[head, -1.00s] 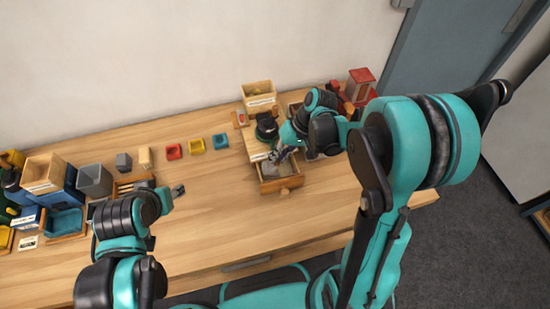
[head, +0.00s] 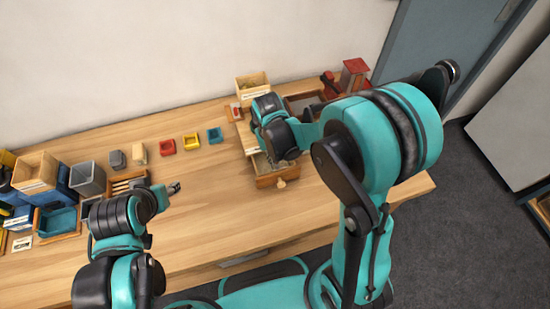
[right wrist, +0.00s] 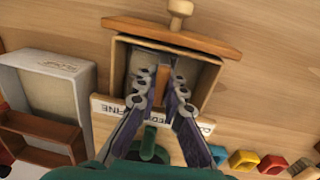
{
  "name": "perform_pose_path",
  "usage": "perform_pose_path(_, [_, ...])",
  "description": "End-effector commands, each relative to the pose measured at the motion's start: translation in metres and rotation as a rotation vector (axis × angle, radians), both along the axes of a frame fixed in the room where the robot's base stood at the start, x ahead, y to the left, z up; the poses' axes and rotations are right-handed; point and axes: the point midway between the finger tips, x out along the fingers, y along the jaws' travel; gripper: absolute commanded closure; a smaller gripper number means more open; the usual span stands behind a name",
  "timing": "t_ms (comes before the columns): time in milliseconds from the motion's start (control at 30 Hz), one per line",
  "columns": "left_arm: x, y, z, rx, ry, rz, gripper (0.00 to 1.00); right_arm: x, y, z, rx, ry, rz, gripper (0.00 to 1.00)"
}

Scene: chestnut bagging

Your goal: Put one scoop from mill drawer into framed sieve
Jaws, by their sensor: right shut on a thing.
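The mill drawer (head: 268,181) is pulled out at the front of the mill, with its round knob facing me. In the right wrist view, the drawer (right wrist: 208,85) is open under my right gripper (right wrist: 163,80). That gripper is shut on a narrow brown handle, likely the scoop's (right wrist: 162,84); a grey shape beside it inside the drawer is partly hidden by the fingers. In the head view my arm hides the right gripper. A wooden-framed tray (head: 302,98), likely the framed sieve, stands right of the mill. My left gripper (head: 174,188) hangs empty over the table; its opening is unclear.
A label strip (right wrist: 110,107) lies along the mill's edge. Red (head: 167,147), yellow (head: 191,141) and teal (head: 215,135) cups stand left of the mill. A wooden box (head: 252,86) stands behind it. Bins crowd the far left. The front middle of the table is clear.

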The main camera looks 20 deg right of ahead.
Motion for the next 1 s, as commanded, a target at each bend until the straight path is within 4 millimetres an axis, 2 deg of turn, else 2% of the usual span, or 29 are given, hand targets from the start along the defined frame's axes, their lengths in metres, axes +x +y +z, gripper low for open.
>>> perform_pose_path(33, [0.000,0.000,0.009,0.000,0.000,0.000,0.56,0.000,-0.001,0.010,0.001,0.000,-0.003,1.00])
perform_pose_path(600, [0.000,0.000,0.049,0.000,0.000,0.000,0.56,0.000,0.003,0.063,0.004,0.000,-0.003,1.00])
perform_pose_path(800, [0.000,0.000,0.058,0.000,0.000,0.000,0.56,0.000,0.004,0.076,0.005,0.000,-0.003,1.00])
perform_pose_path(1000, [0.000,0.000,0.061,0.000,0.000,0.000,0.56,0.000,0.005,0.080,0.005,0.000,-0.003,1.00])
